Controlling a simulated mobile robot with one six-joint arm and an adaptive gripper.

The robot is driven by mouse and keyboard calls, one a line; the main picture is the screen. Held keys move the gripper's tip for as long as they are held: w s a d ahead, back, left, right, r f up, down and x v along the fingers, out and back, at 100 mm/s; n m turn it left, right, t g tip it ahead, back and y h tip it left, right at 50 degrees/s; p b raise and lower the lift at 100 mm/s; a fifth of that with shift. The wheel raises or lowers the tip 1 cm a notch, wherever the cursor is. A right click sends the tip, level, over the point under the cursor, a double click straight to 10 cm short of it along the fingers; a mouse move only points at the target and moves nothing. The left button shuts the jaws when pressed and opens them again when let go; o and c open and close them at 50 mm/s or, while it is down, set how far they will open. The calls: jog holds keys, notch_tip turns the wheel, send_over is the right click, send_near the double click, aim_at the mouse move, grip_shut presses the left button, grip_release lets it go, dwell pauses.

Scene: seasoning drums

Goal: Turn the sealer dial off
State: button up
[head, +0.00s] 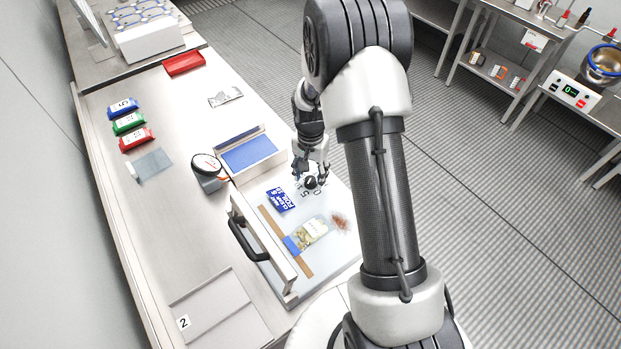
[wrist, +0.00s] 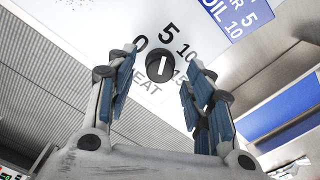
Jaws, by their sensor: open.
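The sealer (head: 325,262) is a pale, flat-topped machine with a lifted bar and black handle on the near counter. Its black round dial (head: 310,183) shows below my gripper (head: 311,176). In the wrist view the dial (wrist: 160,66) has a white pointer line, with 0, 5, 10, 15 and HEAT printed around it. The line runs nearly upright in the picture, its upper end toward the 5 side; the exact setting is hard to tell. My gripper (wrist: 161,58) is open, one finger either side of the dial with gaps, apparently not touching it.
A blue label (head: 281,199) and a filled clear bag (head: 312,231) lie on the sealer top, beside reddish spilled crumbs (head: 341,221). A blue-lined box (head: 248,156) and a round-faced device (head: 207,170) stand close behind. Red, green and blue packets lie farther left.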

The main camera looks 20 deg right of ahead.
jog(key=shift+f, duration=0.85)
jog(key=shift+c, duration=0.3)
jog(key=c, duration=1)
jog(key=shift+n, duration=0.3)
jog(key=n, duration=0.5)
jog(key=shift+n, duration=0.3)
jog(key=n, duration=0.5)
jog(key=shift+n, duration=0.3)
